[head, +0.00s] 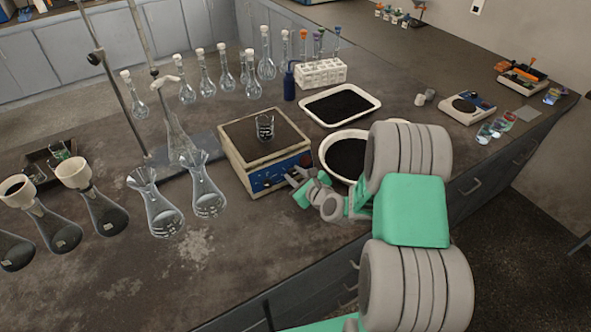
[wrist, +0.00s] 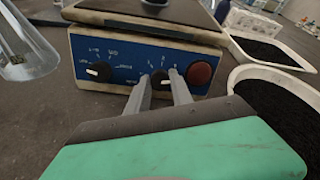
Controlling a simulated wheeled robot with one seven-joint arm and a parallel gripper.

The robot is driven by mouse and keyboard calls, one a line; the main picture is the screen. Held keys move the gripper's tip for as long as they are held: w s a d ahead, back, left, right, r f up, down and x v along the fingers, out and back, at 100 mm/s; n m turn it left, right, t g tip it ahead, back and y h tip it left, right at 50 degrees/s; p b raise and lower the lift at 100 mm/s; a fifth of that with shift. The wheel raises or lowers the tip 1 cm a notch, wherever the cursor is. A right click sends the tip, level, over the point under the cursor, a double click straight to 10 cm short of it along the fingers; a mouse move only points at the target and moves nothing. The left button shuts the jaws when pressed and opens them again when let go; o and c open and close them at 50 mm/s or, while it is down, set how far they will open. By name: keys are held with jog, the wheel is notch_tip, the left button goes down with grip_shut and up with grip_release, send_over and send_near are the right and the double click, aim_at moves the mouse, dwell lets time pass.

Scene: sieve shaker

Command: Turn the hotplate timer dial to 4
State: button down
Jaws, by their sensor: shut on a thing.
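The hotplate (head: 240,165) stands on the bench with a dark top and a blue front panel, which faces my gripper. In the wrist view, the blue panel (wrist: 125,55) carries a left black dial (wrist: 98,72) with a white pointer, a middle black dial (wrist: 160,78) and a red round part (wrist: 200,73). My gripper (wrist: 161,84) reaches the panel with one finger on each side of the middle dial and is shut on it. The fingers partly hide this dial and its markings. The numbers are too small to read surely.
A glass beaker (head: 265,127) stands on the hotplate. A white bowl of dark grains (head: 324,150) is close to its right, with a white tray (head: 373,101) behind. Glass flasks (head: 208,190) stand to the left. Bare bench lies in front.

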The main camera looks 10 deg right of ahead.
jog(key=shift+r+m+p, duration=0.1)
jog(key=shift+m+p, duration=0.75)
jog(key=shift+m, duration=0.35)
jog(key=c, duration=1.1)
grip_release()
jog(key=b+v, duration=0.1)
jog(key=v, duration=0.6)
jog(key=shift+s+d+r, duration=0.1)
jog(key=shift+s, duration=0.25)
